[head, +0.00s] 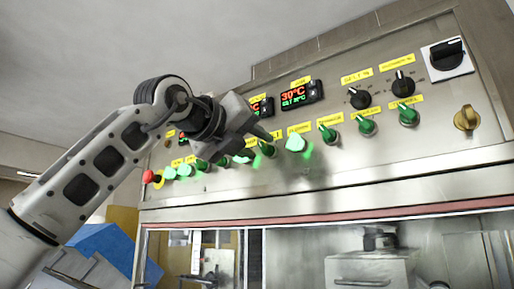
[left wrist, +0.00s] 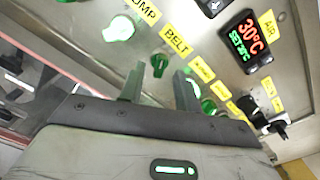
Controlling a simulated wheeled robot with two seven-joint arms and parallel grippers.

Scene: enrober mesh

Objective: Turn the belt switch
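The belt switch is a green, unlit knob under the yellow BELT label (left wrist: 177,40). In the left wrist view the belt switch (left wrist: 160,65) shows in the gap between my fingertips, with no visible contact. In the head view the knob just below my fingertip appears to be the same belt switch (head: 267,149). My left gripper (head: 264,132) is close in front of the panel; its fingers stand apart and empty in the left wrist view (left wrist: 159,80). Part of the panel is hidden behind my gripper in the head view. My right gripper is in neither view.
Lit green knobs flank the belt switch, one under the PUMP label (left wrist: 120,28) and one (head: 295,142) on the other side. Temperature displays (head: 301,95) sit above. Black dials (head: 360,98), a brass knob (head: 466,118) and a red button (head: 148,176) are on the panel (head: 430,150).

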